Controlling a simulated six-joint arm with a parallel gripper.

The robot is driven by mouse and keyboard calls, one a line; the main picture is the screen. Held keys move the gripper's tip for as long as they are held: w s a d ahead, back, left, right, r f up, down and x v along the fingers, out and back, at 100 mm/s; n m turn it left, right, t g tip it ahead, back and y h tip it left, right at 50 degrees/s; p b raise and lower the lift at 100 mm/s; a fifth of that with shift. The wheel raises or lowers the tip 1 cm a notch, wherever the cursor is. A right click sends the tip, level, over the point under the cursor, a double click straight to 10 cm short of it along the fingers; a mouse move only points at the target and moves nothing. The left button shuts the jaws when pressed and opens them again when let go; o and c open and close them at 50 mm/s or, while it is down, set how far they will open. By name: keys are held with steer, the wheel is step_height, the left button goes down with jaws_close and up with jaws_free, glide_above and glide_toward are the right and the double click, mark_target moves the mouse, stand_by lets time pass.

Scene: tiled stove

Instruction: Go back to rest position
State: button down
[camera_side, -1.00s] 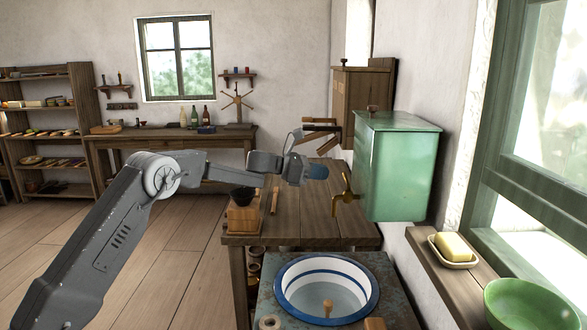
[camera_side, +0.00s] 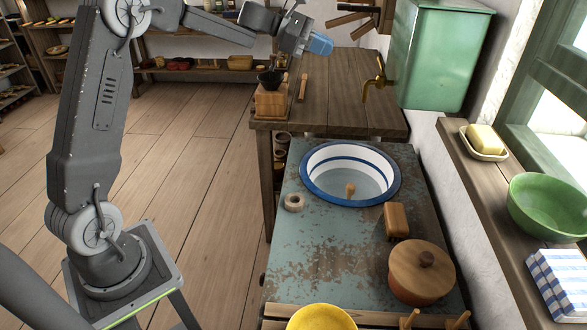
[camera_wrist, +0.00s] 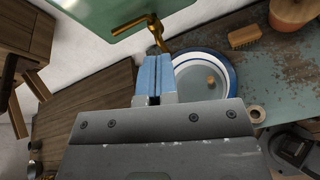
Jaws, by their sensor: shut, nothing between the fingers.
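My gripper (camera_side: 320,44) is in the upper middle of the side view, with blue fingertips, above the wooden counter and to the left of the brass tap (camera_side: 378,80). In the wrist view my gripper (camera_wrist: 153,78) shows its two blue fingers pressed together with nothing between them. The fingers overlap the edge of the white basin with a blue rim (camera_wrist: 228,62) in that picture. My gripper appears clear of the counter and touches nothing that I can see.
A green water tank (camera_side: 440,55) hangs on the wall above the wooden counter (camera_side: 340,90). A wooden grinder (camera_side: 270,100) stands at its left edge. The basin (camera_side: 350,172), a brush (camera_side: 396,220) and a lidded pot (camera_side: 420,272) are on the worn blue top. Floor on the left is open.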

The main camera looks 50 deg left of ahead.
steer(key=s+d+m+g+y, duration=0.2)
steer(key=s+d+m, duration=0.4)
steer(key=s, duration=0.4)
steer(key=s+d+m+g+y, duration=0.3)
steer(key=s+d+m, duration=0.4)
steer(key=s, duration=0.3)
steer(key=s+f+m+y, duration=0.2)
steer(key=s+m, duration=0.3)
steer(key=s, duration=0.3)
steer(key=s+a+f+m+t+y, duration=0.1)
steer(key=s+f+m+y, duration=0.2)
steer(key=s, duration=0.5)
steer(key=f+m, duration=0.1)
steer(key=m, duration=0.1)
steer(key=shift+s+a+m, duration=0.2)
steer(key=shift+a+m, duration=0.05)
steer(key=shift+m, duration=0.05)
